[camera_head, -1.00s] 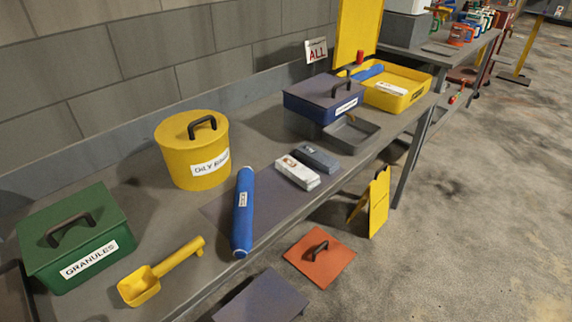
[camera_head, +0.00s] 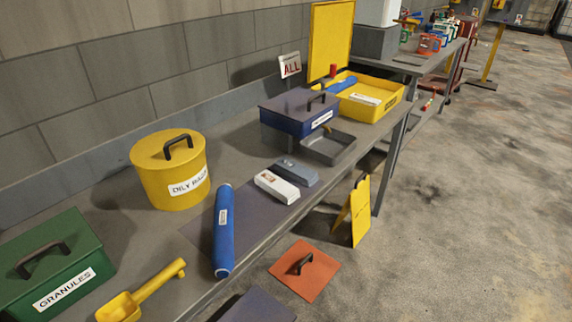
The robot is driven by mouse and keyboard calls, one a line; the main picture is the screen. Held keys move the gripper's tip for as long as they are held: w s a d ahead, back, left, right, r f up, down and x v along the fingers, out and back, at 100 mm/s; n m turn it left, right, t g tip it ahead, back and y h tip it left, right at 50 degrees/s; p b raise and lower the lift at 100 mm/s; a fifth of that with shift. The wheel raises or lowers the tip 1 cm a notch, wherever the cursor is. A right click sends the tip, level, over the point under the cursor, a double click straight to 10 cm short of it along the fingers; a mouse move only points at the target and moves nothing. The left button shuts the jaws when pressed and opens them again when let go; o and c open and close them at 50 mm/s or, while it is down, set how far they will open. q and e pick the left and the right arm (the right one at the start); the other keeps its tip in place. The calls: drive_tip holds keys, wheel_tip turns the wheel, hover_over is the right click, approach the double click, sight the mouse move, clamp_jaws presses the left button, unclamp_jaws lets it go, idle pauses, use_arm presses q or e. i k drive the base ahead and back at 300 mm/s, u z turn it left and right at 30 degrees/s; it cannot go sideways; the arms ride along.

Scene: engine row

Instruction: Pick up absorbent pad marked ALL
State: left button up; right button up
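A white pad-like pack (camera_head: 277,188) with a small label lies flat on the bench. A grey-blue pack (camera_head: 296,172) lies close behind it. Their print is too small to read, so I cannot tell whether either is marked ALL. A small sign reading ALL (camera_head: 290,65) stands at the back of the bench, behind a dark blue lidded box (camera_head: 290,121). Neither of my grippers is in view.
On the bench (camera_head: 235,137) are a yellow lidded bin (camera_head: 160,185), green GRANULES box (camera_head: 40,290), yellow scoop (camera_head: 145,288), blue roll (camera_head: 223,235), grey tray (camera_head: 328,147) and yellow open case (camera_head: 375,108). A yellow floor sign (camera_head: 359,213) and orange panel (camera_head: 303,272) are on the floor.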

sight(305, 176)
drive_tip(key=k, duration=0.65)
drive_tip(key=z, duration=0.95)
drive_tip(key=i, duration=1.4)
drive_tip(key=u, duration=0.25)
